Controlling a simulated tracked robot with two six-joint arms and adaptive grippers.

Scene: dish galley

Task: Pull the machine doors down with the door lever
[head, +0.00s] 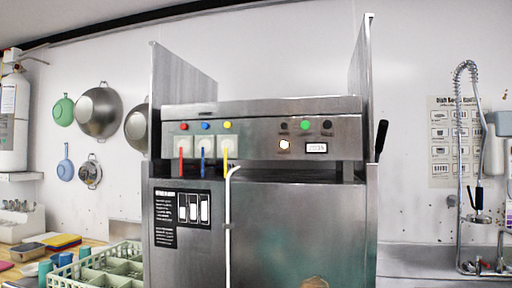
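The dish machine (300,225) is a tall steel unit in the middle of the head view. Steel door panels stand up above its control box on the left (182,85) and on the right (361,75). The door lever shows as a black grip (381,140) on the machine's right side, upright and slightly tilted, at about control-box height. Neither of my grippers is in view, and nothing touches the lever. The lower part of the machine is cut off by the frame.
A green dish rack (95,268) stands at the lower left, near cutting boards (60,241) and a white caddy (20,222). A spray hose (470,140) hangs over the steel sink area at right. Pans (99,110) hang on the left wall. Space right of the lever looks clear.

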